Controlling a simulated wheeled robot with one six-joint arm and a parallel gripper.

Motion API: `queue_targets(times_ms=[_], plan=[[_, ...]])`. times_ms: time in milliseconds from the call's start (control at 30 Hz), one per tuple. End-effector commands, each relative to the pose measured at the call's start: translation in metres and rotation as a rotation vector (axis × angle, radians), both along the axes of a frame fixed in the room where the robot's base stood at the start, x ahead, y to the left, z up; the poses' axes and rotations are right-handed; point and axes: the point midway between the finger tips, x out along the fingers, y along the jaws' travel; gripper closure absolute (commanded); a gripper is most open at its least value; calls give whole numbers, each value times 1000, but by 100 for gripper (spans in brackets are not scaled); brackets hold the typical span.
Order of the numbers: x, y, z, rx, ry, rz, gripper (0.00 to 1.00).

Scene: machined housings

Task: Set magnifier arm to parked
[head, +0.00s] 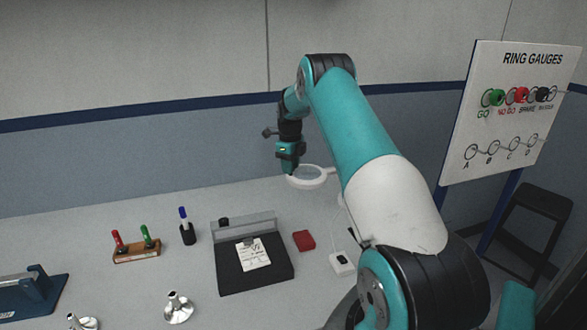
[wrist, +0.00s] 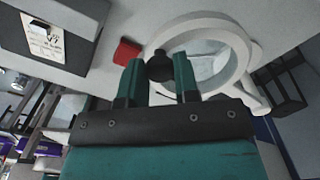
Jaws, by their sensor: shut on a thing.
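The magnifier (head: 318,182) is a white ring with a pale lens, held above the back of the bench in the head view. Its support runs right and is hidden behind my arm. In the wrist view the white ring (wrist: 238,48) fills the upper middle, with a dark round knob (wrist: 160,67) at its near left edge. My gripper (head: 288,171) is at the ring's left side. In the wrist view its two teal fingers (wrist: 160,76) stand on either side of the knob and are shut on it.
A black plate stand with a paper (head: 228,277), a red block (head: 304,240), a pen holder (head: 187,234) and a wooden rack (head: 137,255) stand on the bench. A white box (head: 342,263) is near my arm. A ring gauge board (head: 470,115) is at right.

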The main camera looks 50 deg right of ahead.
Motion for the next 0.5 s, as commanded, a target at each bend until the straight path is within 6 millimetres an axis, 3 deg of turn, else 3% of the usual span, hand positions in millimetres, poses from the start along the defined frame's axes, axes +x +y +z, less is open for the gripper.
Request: queue_targets(times_ms=[467,500], plan=[[2,-5,1,-6,-10,-14,100],[2,-5,1,-6,-10,-14,62]])
